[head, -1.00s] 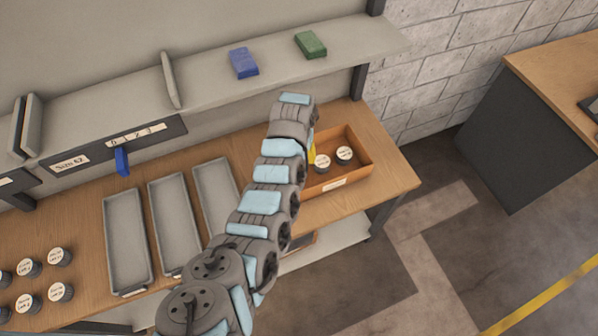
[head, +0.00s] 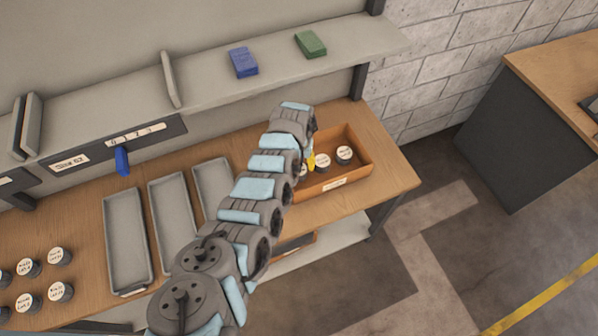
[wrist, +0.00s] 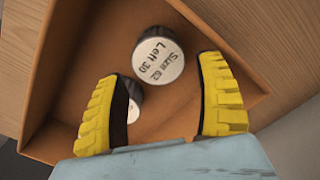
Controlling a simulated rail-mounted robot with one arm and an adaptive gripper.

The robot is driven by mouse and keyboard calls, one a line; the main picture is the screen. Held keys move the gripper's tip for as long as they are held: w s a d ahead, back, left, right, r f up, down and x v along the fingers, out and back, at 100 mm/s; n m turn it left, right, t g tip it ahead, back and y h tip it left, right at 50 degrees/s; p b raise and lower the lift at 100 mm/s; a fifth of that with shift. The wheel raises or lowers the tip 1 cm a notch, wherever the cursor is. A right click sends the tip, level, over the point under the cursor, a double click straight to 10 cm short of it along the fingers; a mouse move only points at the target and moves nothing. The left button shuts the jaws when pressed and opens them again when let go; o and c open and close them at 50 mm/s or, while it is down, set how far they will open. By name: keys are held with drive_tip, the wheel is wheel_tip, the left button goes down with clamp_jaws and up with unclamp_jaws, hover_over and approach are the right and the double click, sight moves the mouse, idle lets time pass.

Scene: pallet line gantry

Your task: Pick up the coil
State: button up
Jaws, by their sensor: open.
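The coils are short dark cylinders with white printed tops. One coil (wrist: 158,62), labelled "Size 62 Left 30", stands in the orange bin in the wrist view, ahead of and between my fingertips, apart from both. A second coil (wrist: 135,92) is partly hidden by the left finger. In the head view, one coil (head: 344,154) and another coil (head: 322,161) show in the bin (head: 337,183), with part of a third beside my gripper. My gripper (wrist: 158,72) is open and empty, with yellow ribbed fingers. In the head view it is mostly hidden behind my arm at the bin's left end.
Grey trays (head: 126,240) stand on the wooden bench left of the bin. Several more coils (head: 61,291) stand at the far left. A shelf (head: 285,65) above the bench holds a blue block (head: 243,62) and a green block (head: 310,44).

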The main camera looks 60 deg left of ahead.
drive_tip(key=shift+d+f+b, duration=0.15)
drive_tip(key=shift+f+b, duration=0.25)
drive_tip(key=shift+f, duration=1.05)
wheel_tip(320, 180, down, 2)
drive_tip(key=shift+f+b, duration=0.1)
drive_tip(key=shift+b, duration=0.55)
drive_tip(key=c, duration=0.9)
drive_tip(key=shift+c, duration=0.2)
wheel_tip(320, 180, up, 3)
drive_tip(key=shift+s+f+p, duration=0.1)
drive_tip(key=shift+p, duration=0.9)
wheel_tip(320, 180, up, 3)
drive_tip(key=shift+p, duration=0.45)
drive_tip(key=shift+r, duration=2.2)
